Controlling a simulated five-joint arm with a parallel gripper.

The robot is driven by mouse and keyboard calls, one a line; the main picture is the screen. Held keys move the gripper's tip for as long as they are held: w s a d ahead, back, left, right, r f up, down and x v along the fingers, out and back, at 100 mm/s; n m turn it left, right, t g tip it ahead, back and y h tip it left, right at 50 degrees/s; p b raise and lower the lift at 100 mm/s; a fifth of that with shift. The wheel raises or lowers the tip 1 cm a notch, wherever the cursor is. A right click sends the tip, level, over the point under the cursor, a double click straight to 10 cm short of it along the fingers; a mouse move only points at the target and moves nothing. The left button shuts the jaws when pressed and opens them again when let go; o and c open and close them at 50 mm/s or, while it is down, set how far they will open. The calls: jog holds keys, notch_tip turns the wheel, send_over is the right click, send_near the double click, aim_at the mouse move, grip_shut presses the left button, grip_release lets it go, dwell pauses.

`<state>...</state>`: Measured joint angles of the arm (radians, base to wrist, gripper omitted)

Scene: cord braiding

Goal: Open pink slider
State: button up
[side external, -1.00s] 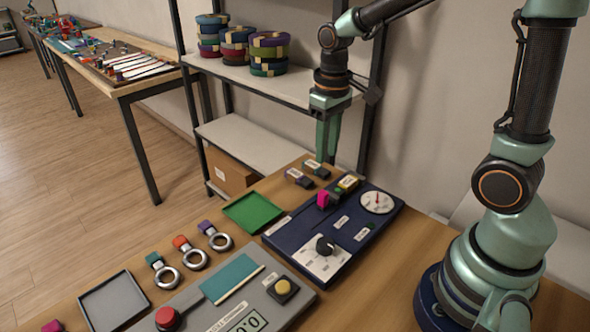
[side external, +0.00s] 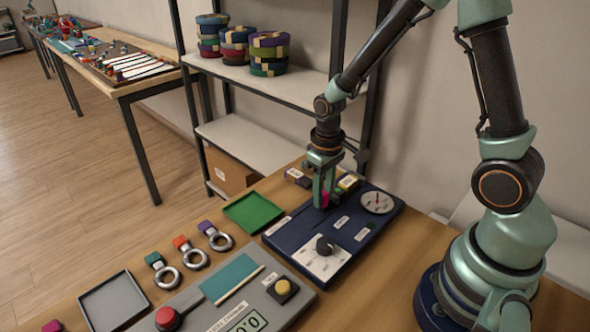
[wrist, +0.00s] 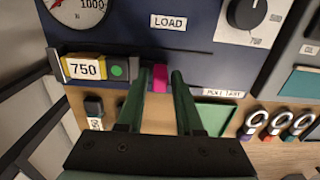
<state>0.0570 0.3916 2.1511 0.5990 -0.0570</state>
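The pink slider (side external: 325,198) is a small pink block at the far edge of the dark blue control panel (side external: 285,242). In the wrist view the pink slider (wrist: 160,78) shows between the two green fingers of my gripper (wrist: 162,76). In the side view my gripper (side external: 322,190) points down at the slider and partly hides it. The fingers are apart, one on each side of the slider, with a small gap visible. I cannot tell whether the fingertips touch the panel.
The panel also carries a round dial gauge (side external: 377,202), a black knob (side external: 325,245) and a yellow block marked 750 (wrist: 84,68) beside the slider. A green tray (side external: 254,212) lies to the left. A grey panel (side external: 225,300) is in front. A shelf post stands behind.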

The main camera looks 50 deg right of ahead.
jog(key=shift+f, duration=0.15)
grip_shut()
dwell(1.4)
